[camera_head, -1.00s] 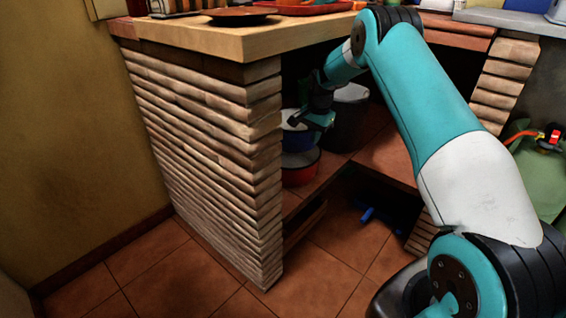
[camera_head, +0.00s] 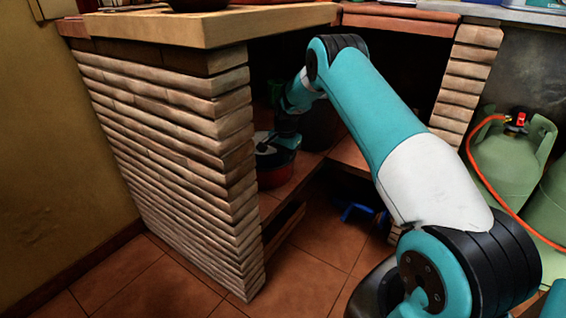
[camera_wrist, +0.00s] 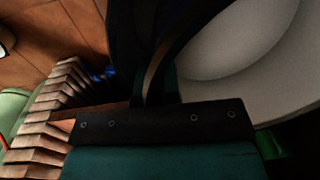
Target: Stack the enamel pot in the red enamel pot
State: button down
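The red enamel pot (camera_head: 276,172) stands under the counter, just behind the end of the brick wall, which partly hides it. The enamel pot (camera_head: 266,148) is low at the red pot's mouth, its lower part hidden. I cannot tell from here how deep it sits inside. In the wrist view, the enamel pot's pale inside (camera_wrist: 235,50) fills the upper right, with its dark rim running down to my fingers. My gripper (camera_head: 270,141) is at the pot's rim. The fingers (camera_wrist: 156,88) are close together around the rim and look shut on it.
The brick wall (camera_head: 180,160) and wooden counter top (camera_head: 200,28) stand close left of my arm and above it. A dark bin (camera_head: 319,128) is behind the pots. A blue object (camera_head: 357,212) lies on the floor; green gas cylinders (camera_head: 500,155) stand at right.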

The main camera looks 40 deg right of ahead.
jog(key=shift+f, duration=0.1)
jog(key=shift+f, duration=0.5)
jog(key=c, duration=1.6)
grip_release()
jog(key=r+p, duration=0.1)
jog(key=r, duration=0.2)
jog(key=r+p, duration=0.1)
jog(key=r, duration=0.1)
jog(key=r+p, duration=0.1)
jog(key=r, duration=0.2)
jog(key=shift+s+d+r+p, duration=0.15)
jog(key=shift+s+r+p, duration=0.15)
